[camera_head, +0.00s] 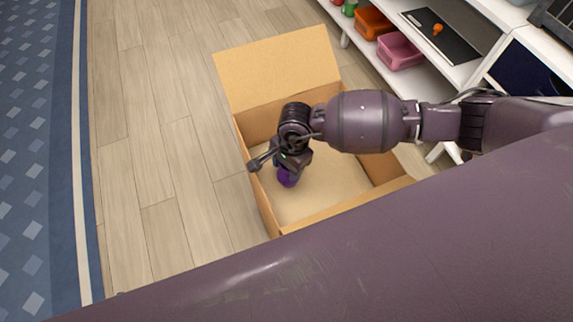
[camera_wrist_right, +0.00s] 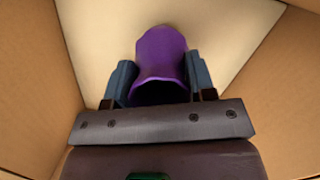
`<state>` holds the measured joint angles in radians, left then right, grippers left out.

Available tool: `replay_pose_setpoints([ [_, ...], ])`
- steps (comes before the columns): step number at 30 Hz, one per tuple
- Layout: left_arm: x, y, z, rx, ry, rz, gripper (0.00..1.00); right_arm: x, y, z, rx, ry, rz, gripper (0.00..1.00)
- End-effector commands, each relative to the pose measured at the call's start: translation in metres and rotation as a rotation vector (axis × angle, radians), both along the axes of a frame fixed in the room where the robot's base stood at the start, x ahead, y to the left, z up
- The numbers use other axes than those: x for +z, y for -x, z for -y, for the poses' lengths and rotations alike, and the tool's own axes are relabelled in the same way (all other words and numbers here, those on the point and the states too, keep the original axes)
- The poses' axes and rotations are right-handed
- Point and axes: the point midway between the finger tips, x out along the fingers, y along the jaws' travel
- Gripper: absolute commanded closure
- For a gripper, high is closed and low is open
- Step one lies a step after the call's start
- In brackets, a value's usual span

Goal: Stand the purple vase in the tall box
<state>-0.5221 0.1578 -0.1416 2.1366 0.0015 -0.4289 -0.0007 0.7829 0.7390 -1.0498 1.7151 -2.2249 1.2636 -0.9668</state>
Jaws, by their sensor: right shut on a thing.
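The purple vase (camera_wrist_right: 162,55) is between the two fingers of my right gripper (camera_wrist_right: 160,82) in the right wrist view, with the pale box floor behind it. In the head view a small part of the vase (camera_head: 287,178) shows below my right gripper (camera_head: 284,170), which hides the rest. The tall cardboard box (camera_head: 262,212) stands open on the floor, one flap raised at its far side. My right gripper is shut on the vase, inside the box outline. I cannot tell whether the vase touches the box floor. My left gripper is not in view.
A white shelf (camera_head: 462,72) at the upper right holds an orange bin (camera_head: 373,22), a pink bin (camera_head: 399,51) and a black mat (camera_head: 452,45). A blue patterned rug (camera_head: 35,150) lies at the left. The wooden floor (camera_head: 150,130) between rug and box is clear.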

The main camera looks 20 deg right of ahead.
Motion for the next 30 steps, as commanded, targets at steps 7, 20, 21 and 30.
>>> replay_pose_setpoints([
  [7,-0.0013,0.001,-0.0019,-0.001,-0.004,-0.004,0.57,-0.0076,-0.0004,0.0001,0.0,0.0,0.001,0.73],
  [20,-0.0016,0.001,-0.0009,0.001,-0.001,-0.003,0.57,-0.0097,-0.0002,0.0002,0.0,0.0,0.001,0.24],
  [21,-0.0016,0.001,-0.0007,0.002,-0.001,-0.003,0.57,-0.0096,-0.0002,0.0002,0.0,0.0,0.001,0.24],
  [30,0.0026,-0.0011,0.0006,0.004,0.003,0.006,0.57,-0.0012,-0.0013,0.001,0.001,0.001,0.004,0.24],
])
